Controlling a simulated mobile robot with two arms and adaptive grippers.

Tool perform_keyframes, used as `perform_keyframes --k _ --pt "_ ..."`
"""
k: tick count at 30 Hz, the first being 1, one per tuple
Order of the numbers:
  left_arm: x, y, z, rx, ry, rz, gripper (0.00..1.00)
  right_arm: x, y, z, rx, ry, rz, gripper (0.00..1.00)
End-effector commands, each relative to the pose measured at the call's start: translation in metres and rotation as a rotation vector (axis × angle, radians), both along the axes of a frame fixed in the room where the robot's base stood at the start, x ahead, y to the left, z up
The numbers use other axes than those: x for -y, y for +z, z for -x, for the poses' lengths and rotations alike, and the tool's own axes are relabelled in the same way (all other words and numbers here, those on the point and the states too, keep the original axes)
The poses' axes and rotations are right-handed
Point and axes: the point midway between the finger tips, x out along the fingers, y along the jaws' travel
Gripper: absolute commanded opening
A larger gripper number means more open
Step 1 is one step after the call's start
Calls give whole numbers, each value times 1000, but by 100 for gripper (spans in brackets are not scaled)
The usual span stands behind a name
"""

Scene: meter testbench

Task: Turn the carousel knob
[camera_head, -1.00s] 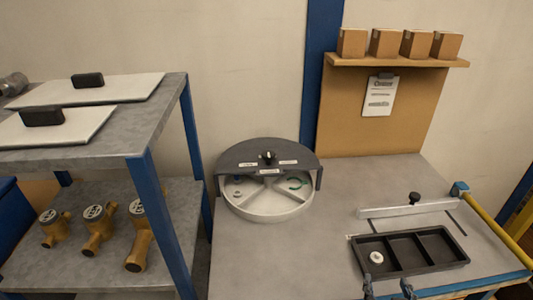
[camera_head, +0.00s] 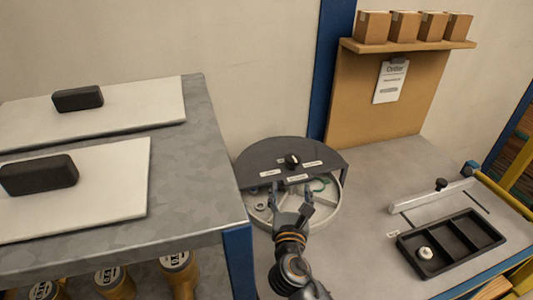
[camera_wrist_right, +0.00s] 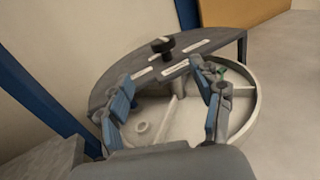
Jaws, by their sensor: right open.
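The carousel (camera_head: 322,215) is a round white tray with compartments, standing on the bench, its back half under a dark grey cover (camera_head: 262,158) with white labels. The black carousel knob (camera_head: 292,160) sits on top of the cover; it also shows in the right wrist view (camera_wrist_right: 162,45). My right gripper (camera_head: 292,190) is open and empty over the front of the carousel, short of the knob. In the right wrist view its two fingers (camera_wrist_right: 160,95) are spread apart, with the knob beyond them. My left gripper is out of view.
A shelf unit (camera_head: 195,160) with white boards and black handles stands close on the left, with brass meters (camera_head: 178,262) below. A black tray (camera_head: 478,228) and a metal bar (camera_head: 425,198) lie on the right.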

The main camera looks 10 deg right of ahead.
Motion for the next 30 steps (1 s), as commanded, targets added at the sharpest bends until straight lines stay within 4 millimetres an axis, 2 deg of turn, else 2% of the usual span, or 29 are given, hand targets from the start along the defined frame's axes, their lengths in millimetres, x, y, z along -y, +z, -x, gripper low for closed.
perform_keyframes --k 5,8,13,21,25,30 --pt "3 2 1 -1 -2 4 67 2 3 -11 1 -3 47 66" --pt "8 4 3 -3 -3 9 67 5 4 -27 2 -2 43 66" --pt "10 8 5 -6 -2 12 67 12 4 -63 1 -4 42 66" --pt "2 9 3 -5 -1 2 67 22 2 -114 0 -2 39 66" --pt "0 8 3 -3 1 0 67 25 1 -128 0 -2 39 66" --pt "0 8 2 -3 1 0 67 26 1 -136 0 -1 38 66"
